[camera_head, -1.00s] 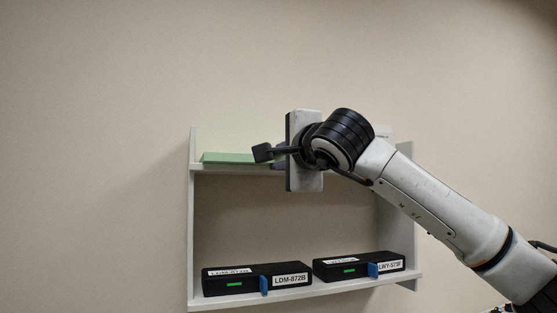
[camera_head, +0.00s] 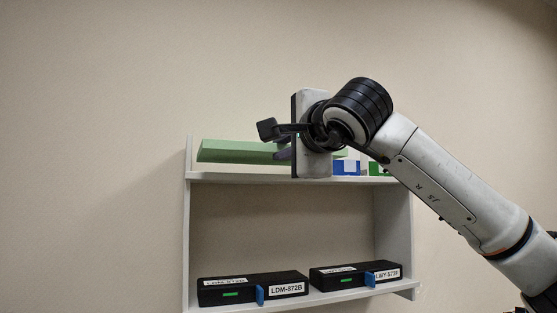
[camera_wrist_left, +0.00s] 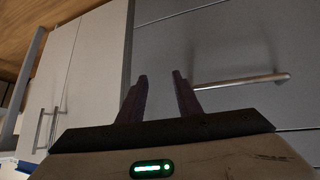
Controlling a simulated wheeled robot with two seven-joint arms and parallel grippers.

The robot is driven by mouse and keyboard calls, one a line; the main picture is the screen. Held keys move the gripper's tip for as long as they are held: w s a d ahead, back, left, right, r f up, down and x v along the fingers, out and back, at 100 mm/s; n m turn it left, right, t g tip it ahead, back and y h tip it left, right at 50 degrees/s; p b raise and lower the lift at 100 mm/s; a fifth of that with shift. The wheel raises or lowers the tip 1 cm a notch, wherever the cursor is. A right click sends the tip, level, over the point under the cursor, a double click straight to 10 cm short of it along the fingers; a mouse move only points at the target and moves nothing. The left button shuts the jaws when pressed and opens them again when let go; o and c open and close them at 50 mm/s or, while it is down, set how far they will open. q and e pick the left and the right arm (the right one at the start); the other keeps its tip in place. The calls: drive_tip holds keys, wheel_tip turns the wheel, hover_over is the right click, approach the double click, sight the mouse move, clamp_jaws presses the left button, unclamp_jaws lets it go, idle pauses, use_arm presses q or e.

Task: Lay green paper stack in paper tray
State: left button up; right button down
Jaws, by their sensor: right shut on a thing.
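The green paper stack (camera_head: 235,151) is a flat, light green slab above the upper shelf at the left. My right gripper (camera_head: 279,141) is shut on its right end and holds it nearly level, raised off the shelf board. The gripper body hides part of the stack. My left gripper (camera_wrist_left: 161,95) shows only in the left wrist view, its two fingers apart with nothing between them. I cannot make out a paper tray in these views.
A white wall shelf (camera_head: 240,178) carries black boxes on its lower board, labelled LDM-872B (camera_head: 288,290) and LWY-573F (camera_head: 386,274). A blue box (camera_head: 346,168) and a green box (camera_head: 376,169) stand on the upper board. A grey cabinet (camera_wrist_left: 225,50) with a bar handle faces my left gripper.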

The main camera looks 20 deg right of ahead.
drive_tip(key=s+r+b, duration=0.2)
drive_tip(key=s+r, duration=0.1)
drive_tip(key=s, duration=0.9)
drive_tip(key=shift+d+r+b, duration=0.25)
drive_tip(key=shift+b, duration=0.05)
idle(0.3)
